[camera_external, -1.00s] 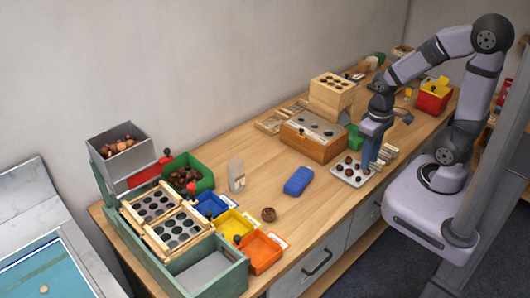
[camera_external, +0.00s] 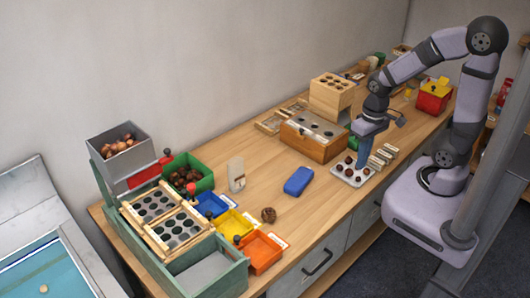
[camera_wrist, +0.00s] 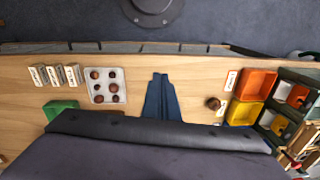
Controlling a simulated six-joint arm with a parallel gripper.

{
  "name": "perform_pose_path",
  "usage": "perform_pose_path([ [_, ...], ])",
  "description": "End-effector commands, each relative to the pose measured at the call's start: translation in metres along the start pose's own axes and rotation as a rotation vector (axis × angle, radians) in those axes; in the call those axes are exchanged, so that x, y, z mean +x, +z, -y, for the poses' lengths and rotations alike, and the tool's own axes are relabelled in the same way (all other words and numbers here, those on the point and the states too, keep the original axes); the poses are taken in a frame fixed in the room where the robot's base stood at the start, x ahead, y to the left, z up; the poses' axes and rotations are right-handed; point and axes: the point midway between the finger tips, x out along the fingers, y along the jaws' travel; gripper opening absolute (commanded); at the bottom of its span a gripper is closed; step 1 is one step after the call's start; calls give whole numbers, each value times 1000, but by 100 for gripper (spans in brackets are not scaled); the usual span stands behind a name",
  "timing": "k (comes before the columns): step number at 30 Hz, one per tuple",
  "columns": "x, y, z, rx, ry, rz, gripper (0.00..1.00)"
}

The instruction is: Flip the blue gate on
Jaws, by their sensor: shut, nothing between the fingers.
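The blue tray (camera_external: 211,204) sits beside the sorting rack at the left of the bench, between the green bin and the yellow tray. A small dark knob stands near its front edge. I cannot tell clearly which part there is the gate or how it is set. My gripper (camera_external: 361,162) has blue fingers, shut and empty, pointing down beside the chestnut tray at the right, well away from the blue tray. In the wrist view my gripper (camera_wrist: 161,77) shows as joined blue fingers over the bench; the blue tray is not clearly visible there.
The green bin (camera_external: 198,166), yellow tray (camera_external: 233,223) and orange tray (camera_external: 261,256) flank the blue tray. A clear bottle (camera_external: 236,176), a blue case (camera_external: 298,181) and a chestnut (camera_external: 268,215) stand on the bench between. A wooden box (camera_external: 312,143) stands behind.

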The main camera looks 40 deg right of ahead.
Motion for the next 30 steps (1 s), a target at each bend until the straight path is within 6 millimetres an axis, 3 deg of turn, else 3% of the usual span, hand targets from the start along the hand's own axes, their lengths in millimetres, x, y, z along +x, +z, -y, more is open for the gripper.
perform_pose_path([
  [5, 23, -29, 44, 238, -127, 1, 0],
  [14, 52, -103, 151, 826, -438, 94, 0],
  [21, 65, -163, 232, 1281, -671, 276, 0],
  [30, 71, -212, 294, 1660, -846, 514, 0],
])
